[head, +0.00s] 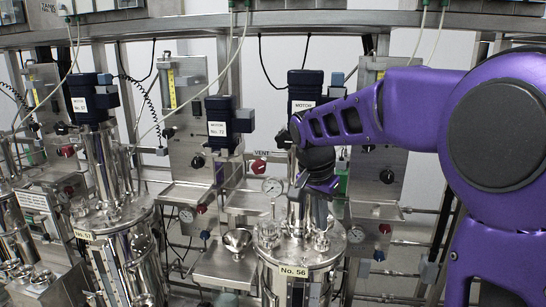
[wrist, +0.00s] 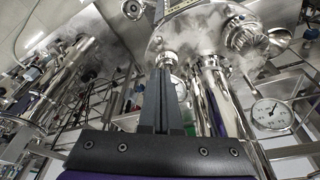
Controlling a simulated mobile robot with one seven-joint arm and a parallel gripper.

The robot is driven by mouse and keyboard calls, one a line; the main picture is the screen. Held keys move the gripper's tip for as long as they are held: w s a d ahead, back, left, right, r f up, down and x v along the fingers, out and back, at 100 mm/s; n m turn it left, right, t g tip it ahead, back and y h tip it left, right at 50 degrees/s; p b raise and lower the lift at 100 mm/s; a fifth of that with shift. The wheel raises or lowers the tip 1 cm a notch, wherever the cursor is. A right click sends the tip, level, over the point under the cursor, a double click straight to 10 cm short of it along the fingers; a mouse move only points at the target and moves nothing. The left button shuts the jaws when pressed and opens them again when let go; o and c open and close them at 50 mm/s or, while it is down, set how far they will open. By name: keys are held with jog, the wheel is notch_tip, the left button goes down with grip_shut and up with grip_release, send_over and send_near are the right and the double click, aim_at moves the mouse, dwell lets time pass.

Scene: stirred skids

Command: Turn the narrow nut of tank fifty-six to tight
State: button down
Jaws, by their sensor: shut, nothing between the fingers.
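Tank fifty-six (head: 280,292) is a steel vessel with a "No. 56" label, at the bottom middle of the head view. Its lid (wrist: 205,45) fills the upper part of the wrist view. A narrow round fitting (wrist: 170,57) on the lid, perhaps the narrow nut, shows just beyond my fingertips; I cannot tell whether they touch it. A wider ribbed fitting (wrist: 243,34) sits to its right. My purple gripper (head: 325,189) is over the tank's lid, beside the upright motor column. Its fingers (wrist: 165,72) are shut and empty. The nut's tightness cannot be read.
Tank fifty-seven (head: 118,250) stands to the left with its motor (head: 92,98). A steel funnel (head: 237,240) is left of tank fifty-six. A pressure gauge (wrist: 270,114) shows right of my fingers. Panels, pipes and cables crowd the back.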

notch_tip(320, 180, down, 7)
jog(key=b, duration=0.5)
jog(key=shift+w+d, duration=0.1)
jog(key=shift+w, duration=0.15)
dwell(0.9)
jog(key=shift+w+a+r, duration=0.1)
jog(key=shift+a, duration=0.1)
jog(key=shift+w+a, duration=0.25)
jog(key=shift+a, duration=0.2)
jog(key=shift+w+a, duration=0.3)
jog(key=shift+w, duration=0.25)
dwell(0.3)
